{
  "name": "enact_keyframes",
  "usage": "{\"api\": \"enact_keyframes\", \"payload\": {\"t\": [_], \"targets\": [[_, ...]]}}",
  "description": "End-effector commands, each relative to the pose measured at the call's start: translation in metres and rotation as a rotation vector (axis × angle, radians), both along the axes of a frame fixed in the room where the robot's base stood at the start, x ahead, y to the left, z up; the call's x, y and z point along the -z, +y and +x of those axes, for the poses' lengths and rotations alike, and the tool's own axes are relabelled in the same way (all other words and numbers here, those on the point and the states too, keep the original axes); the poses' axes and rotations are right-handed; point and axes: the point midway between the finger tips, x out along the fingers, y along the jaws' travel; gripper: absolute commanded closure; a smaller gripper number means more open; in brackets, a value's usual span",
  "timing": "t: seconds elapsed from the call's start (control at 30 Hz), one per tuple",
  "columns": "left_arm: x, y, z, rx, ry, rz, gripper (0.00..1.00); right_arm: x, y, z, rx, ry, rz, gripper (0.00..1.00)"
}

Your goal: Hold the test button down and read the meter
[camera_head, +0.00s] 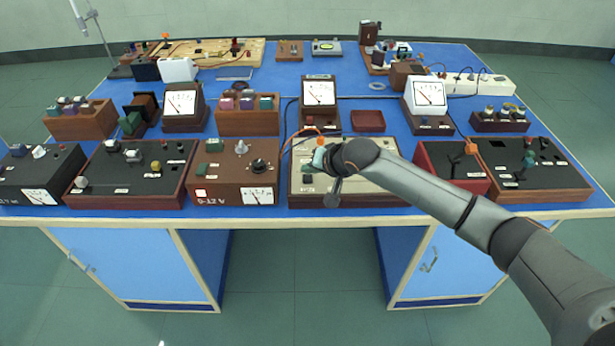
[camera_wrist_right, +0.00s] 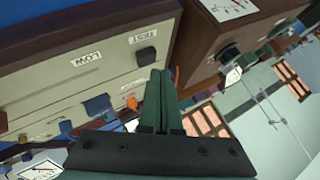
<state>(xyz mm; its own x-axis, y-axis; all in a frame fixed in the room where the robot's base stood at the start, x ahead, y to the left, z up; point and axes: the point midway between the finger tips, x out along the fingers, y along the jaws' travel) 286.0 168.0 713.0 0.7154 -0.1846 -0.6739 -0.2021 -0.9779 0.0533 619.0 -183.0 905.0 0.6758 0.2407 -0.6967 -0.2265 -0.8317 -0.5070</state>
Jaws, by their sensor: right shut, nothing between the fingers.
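The beige panel (camera_head: 370,184) stands at the front middle of the bench. A black button (camera_wrist_right: 146,56) beside a TEST label sits on it; in the head view a dark button (camera_head: 308,179) shows near its front left. My right gripper (camera_head: 318,159) is shut and empty over the panel. In the right wrist view its fingertips (camera_wrist_right: 160,72) appear close to the button; I cannot tell whether they touch it. An upright white-faced meter (camera_head: 319,93) stands behind the panel; its reading is too small to tell. My left gripper is not in view.
A brown box with a meter and knobs (camera_head: 232,173) stands close left of the panel. A red box (camera_head: 450,162) and a dark switch panel (camera_head: 530,165) stand to the right. An orange wire (camera_head: 300,132) rises beside the gripper. Free blue bench top is narrow here.

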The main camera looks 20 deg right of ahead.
Motion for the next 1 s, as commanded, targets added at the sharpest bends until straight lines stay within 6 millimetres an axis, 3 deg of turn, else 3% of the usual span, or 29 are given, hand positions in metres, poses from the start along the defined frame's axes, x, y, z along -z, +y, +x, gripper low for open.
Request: {"api": "enact_keyframes", "payload": {"t": [1.0], "targets": [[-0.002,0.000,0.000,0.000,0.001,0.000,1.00,0.013,0.000,0.000,0.000,0.001,0.001,1.00]]}}
